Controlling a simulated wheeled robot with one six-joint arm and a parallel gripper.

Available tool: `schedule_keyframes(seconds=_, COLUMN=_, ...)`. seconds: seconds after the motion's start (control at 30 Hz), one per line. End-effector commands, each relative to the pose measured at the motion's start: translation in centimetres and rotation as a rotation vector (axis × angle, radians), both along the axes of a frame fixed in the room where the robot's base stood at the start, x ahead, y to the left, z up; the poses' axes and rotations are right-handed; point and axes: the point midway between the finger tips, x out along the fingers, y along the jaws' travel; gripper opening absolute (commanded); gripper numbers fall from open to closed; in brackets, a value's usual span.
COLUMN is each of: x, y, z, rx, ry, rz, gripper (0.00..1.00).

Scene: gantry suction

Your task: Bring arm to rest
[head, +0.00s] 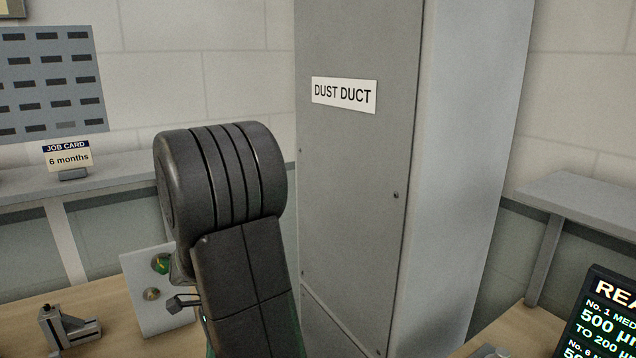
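My arm stands in the middle of the head view as a large black jointed link, its ribbed rounded joint uppermost and its lower part running down out of the frame. My gripper cannot be made out in this view. Small dark grey metal parts (184,302) show at the left edge of the arm, in front of a pale panel; I cannot tell what they belong to.
A tall grey cabinet (350,190) labelled "DUST DUCT" stands behind the arm. A pale panel (143,285) with round fittings and a metal clamp-like fixture (68,326) are on the wooden bench at left. A job card (67,155) stands on the left shelf; a dark screen (605,318) is at lower right.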

Motion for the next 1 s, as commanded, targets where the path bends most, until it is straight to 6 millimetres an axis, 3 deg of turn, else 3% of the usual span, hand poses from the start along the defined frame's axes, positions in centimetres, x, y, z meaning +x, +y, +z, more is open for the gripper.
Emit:
schedule_keyframes(seconds=0.07, x=-0.3, y=0.3, z=-1.6, rx=-0.003, ry=0.004, rz=0.001, gripper=0.00)
schedule_keyframes(seconds=0.33, x=-2.1, y=3.6, z=-1.6, rx=0.001, ry=-0.002, rz=0.000, gripper=0.00)
schedule_keyframes(seconds=0.57, x=-1.2, y=2.3, z=-1.5, rx=0.001, ry=-0.002, rz=-0.005, gripper=0.00)
schedule_keyframes(seconds=1.0, x=-1.5, y=2.7, z=-1.4, rx=0.001, ry=-0.001, rz=0.000, gripper=0.00)
